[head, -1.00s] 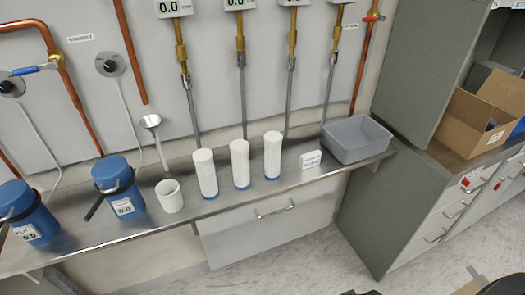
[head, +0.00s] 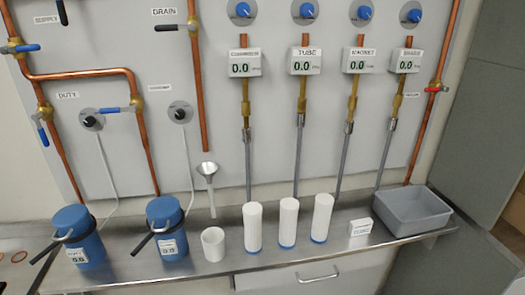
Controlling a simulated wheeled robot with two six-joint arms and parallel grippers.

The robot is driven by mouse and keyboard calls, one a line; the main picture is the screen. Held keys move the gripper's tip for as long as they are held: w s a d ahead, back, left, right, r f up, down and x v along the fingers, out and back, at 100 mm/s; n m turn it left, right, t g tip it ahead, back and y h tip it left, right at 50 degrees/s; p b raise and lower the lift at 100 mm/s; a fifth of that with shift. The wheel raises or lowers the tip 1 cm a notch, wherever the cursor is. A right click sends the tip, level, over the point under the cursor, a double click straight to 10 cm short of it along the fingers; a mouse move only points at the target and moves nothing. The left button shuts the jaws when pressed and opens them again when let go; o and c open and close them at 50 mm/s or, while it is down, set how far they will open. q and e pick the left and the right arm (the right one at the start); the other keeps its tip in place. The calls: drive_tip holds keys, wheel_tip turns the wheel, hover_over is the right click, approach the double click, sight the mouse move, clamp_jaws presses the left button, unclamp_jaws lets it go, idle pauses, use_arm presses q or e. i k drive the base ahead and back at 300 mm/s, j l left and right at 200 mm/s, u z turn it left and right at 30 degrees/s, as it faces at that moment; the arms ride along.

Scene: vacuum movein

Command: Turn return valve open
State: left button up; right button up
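No valve label here reads clearly as "return". On the right, a red-handled valve (head: 435,87) sits on a vertical copper pipe, with a small label beside it that I cannot read surely. On the left, blue-handled valves sit on the copper pipes: an upper one (head: 20,48), one below it near the DUTY label (head: 42,128), and one with its handle sideways near the second gauge (head: 122,108). A black handle (head: 165,28) shows under the DRAIN label, and another (head: 62,10) at the top edge beside SUPPLY. Neither gripper is in view.
A steel bench (head: 335,258) runs along the wall. It bears two blue canisters (head: 78,238) (head: 167,229), a white cup (head: 213,244), several white cylinders, and a grey bin (head: 412,211). Digital displays (head: 244,64) and blue knobs (head: 243,12) line the wall. A grey cabinet (head: 492,110) stands at right.

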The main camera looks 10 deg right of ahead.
sight(443, 88)
drive_tip(key=z, duration=1.35)
